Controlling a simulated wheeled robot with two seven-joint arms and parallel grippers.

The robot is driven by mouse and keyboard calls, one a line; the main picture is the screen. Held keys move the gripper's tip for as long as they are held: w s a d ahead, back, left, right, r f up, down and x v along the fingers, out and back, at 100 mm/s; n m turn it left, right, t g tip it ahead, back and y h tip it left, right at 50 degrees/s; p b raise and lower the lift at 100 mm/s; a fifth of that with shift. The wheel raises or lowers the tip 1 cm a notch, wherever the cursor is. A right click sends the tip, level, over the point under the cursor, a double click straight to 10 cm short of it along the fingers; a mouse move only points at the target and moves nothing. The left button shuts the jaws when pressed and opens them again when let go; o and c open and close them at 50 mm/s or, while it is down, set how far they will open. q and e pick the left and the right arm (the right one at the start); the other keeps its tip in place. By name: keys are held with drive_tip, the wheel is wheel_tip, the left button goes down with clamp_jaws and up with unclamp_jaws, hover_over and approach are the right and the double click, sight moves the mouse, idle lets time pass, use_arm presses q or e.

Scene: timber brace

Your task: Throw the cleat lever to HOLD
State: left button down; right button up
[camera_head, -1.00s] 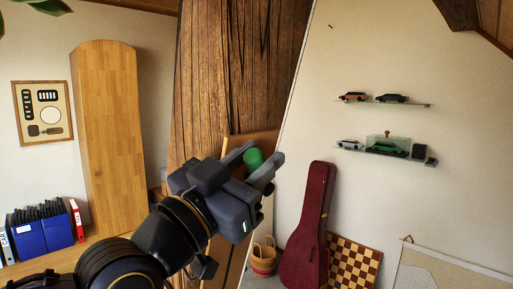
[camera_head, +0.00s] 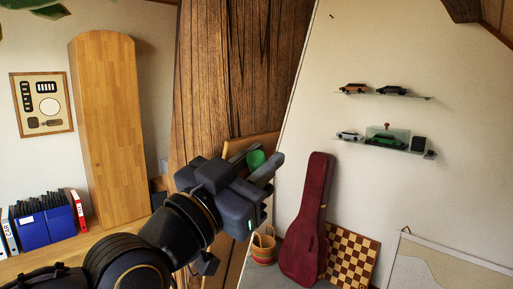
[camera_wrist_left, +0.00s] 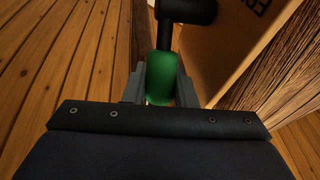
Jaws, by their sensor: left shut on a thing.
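A green knob (camera_head: 256,159) shows between the fingers of my left gripper (camera_head: 262,166) in the head view, in front of the timber brace (camera_head: 235,80). In the left wrist view the green knob (camera_wrist_left: 161,75) sits between both fingertips, and my left gripper (camera_wrist_left: 160,88) is shut on it. A dark rod (camera_wrist_left: 164,38) runs from the knob to a black cylindrical part (camera_wrist_left: 187,10), so the knob looks like the handle of the cleat lever. A wooden board with partly cut-off dark lettering (camera_wrist_left: 235,35) stands beside it. My right gripper is not in view.
A red instrument case (camera_head: 308,220), a chessboard (camera_head: 350,254) and a basket (camera_head: 263,246) stand right of the brace. A tall wooden cabinet (camera_head: 108,130) and blue binders (camera_head: 46,227) are at left. Model cars sit on wall shelves (camera_head: 385,143).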

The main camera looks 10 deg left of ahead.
use_arm(q)
drive_tip(key=shift+w+r+y+p, duration=0.2)
drive_tip(key=shift+r+y+p, duration=0.3)
drive_tip(key=shift+p, duration=0.15)
drive_tip(key=shift+w+d+f+g+y+p, duration=0.1)
drive_tip(key=shift+w+d+g+y+p, duration=0.15)
drive_tip(key=shift+g+y+p, duration=0.35)
drive_tip(key=shift+w+d+n+g+y, duration=0.2)
drive_tip(key=shift+w+n+g+y, duration=0.1)
drive_tip(key=shift+y, duration=0.1)
drive_tip(key=shift+w+d+g+y, duration=0.3)
drive_tip(key=shift+d+g+y, duration=0.15)
drive_tip(key=shift+g+y, duration=0.15)
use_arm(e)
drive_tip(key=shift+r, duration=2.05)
